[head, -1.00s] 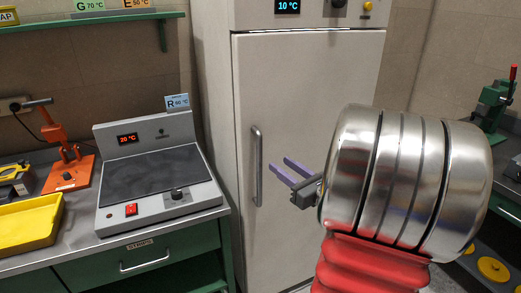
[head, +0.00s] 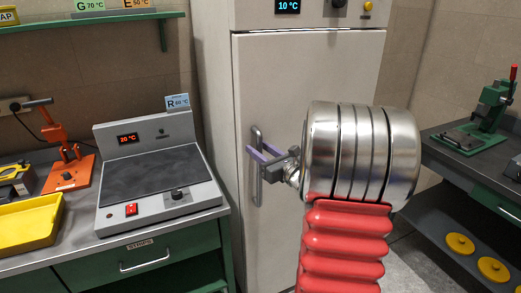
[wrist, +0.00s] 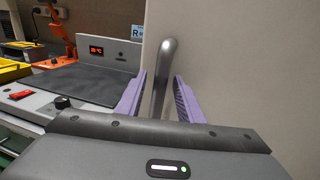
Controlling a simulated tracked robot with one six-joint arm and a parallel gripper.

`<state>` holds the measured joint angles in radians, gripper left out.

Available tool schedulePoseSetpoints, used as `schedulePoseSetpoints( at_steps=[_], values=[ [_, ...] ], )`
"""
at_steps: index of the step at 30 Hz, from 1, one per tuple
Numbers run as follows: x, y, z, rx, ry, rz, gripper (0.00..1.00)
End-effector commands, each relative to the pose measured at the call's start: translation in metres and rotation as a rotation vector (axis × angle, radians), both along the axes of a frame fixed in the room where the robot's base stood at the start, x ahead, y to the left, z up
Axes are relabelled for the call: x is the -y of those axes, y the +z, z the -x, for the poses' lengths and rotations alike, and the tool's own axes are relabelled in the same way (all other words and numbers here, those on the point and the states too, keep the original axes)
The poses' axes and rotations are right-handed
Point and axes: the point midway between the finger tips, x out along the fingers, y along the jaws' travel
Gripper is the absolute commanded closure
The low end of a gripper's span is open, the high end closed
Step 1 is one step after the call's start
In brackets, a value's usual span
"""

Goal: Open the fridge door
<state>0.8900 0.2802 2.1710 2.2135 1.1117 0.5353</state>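The fridge door (head: 300,90) is a tall light-grey panel and stands shut. Its vertical metal handle (head: 257,180) is on the left side of the door; it also shows in the wrist view (wrist: 163,75). My gripper (head: 259,154) is at the handle's upper part, its purple fingers spread to either side of the bar. In the wrist view, my gripper (wrist: 162,98) is open, with the handle standing between the two fingers and a gap visible on the right side. The handle's lower part is hidden by my gripper's body in the wrist view.
A hotplate (head: 155,178) stands on the bench left of the fridge, with an orange press (head: 70,160) and a yellow tray (head: 28,222) beyond it. A green press (head: 485,115) stands on the dark bench at right. Floor shows between the fridge and that bench.

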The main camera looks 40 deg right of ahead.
Motion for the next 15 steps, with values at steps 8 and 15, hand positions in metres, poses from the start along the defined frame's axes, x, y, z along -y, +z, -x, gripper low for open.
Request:
schedulePoseSetpoints(
  at_steps=[8, 15],
  values=[
    [0.0002, -0.0001, -0.0009, 0.0, 0.0, 0.0, 0.66],
    [0.0002, -0.0001, -0.0006, 0.0, 0.0, 0.0, 0.83]
  ],
)
